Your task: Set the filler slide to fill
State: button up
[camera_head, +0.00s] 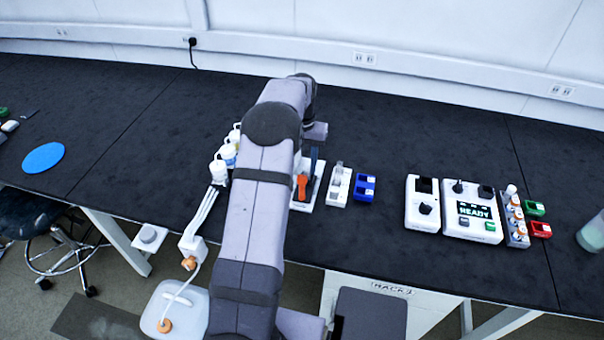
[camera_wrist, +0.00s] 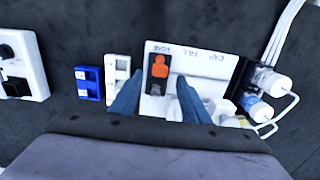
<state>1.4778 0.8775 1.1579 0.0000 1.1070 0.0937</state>
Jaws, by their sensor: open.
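The filler (camera_wrist: 206,60) is a white panel in the middle of the wrist view. Its printed labels appear upside down; FILL is the middle one, with another label on each side. The orange slide knob (camera_wrist: 160,70) sits on a dark strip at the left end, by the leftmost label, away from FILL. My gripper (camera_wrist: 158,92) is open, with its two blue fingers apart and pointing at the panel; nothing is visibly held. The knob shows beyond and between the fingertips; contact cannot be told. In the head view, my arm hides part of the filler (camera_head: 302,207), but the orange knob (camera_head: 301,187) shows.
White bottles with tubes (camera_wrist: 272,85) stand close right of the filler in the wrist view. A white holder (camera_wrist: 117,68) and blue rack (camera_wrist: 88,83) stand left. In the head view, a READY device (camera_head: 470,222) stands farther right. Dark bench behind is clear.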

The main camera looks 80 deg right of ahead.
aim_at(302, 177)
jog(key=shift+f+p, duration=0.75)
jog(key=shift+f, duration=1.85)
